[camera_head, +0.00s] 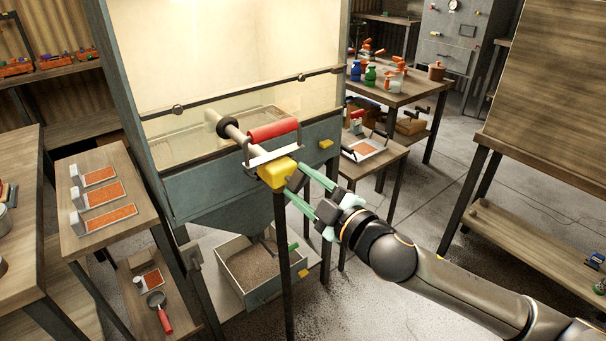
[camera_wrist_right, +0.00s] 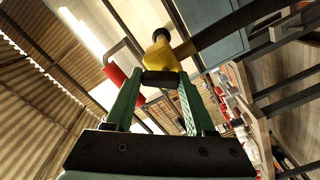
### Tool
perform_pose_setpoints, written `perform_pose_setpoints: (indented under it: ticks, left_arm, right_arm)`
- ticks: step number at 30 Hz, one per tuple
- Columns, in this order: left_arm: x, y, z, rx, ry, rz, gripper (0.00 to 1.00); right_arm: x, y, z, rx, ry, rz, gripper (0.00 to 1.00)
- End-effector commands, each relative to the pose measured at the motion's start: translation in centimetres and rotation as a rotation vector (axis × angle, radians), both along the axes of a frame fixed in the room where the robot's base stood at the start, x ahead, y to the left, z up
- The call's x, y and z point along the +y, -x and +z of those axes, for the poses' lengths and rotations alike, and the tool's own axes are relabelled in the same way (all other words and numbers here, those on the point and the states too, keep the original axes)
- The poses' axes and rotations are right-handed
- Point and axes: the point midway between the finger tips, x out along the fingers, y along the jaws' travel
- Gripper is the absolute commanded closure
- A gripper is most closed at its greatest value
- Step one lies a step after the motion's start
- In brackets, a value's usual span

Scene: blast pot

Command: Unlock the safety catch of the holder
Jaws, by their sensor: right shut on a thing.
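The holder is a yellow block (camera_head: 277,172) on top of a dark upright post (camera_head: 287,260), in front of the blasting cabinet. My right gripper (camera_head: 297,181) is at the right side of the yellow block. In the wrist view its green fingers are shut on a small dark piece (camera_wrist_right: 161,78) against the yellow block (camera_wrist_right: 161,55). That piece looks like the safety catch; its locked or unlocked position cannot be told. My left gripper is out of view.
The blasting cabinet (camera_head: 240,185) stands close behind the holder, with a grit drawer (camera_head: 235,290) below. A side table (camera_head: 95,160) with orange trays is at left. A small table (camera_head: 385,160) stands behind my right gripper, and a workbench (camera_head: 540,155) at right.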

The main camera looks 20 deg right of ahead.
Motion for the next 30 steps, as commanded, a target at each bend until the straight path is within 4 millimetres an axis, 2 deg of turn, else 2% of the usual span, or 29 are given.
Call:
perform_pose_setpoints:
  ticks: [15, 30]
  left_arm:
    - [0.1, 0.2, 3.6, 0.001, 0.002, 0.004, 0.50]
    - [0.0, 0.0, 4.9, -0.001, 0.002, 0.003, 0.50]
  right_arm:
    - [0.3, 0.1, 0.4, -0.155, 0.430, 0.001, 1.00]
    - [0.5, 0.2, 0.3, -0.227, 0.624, 0.001, 1.00]
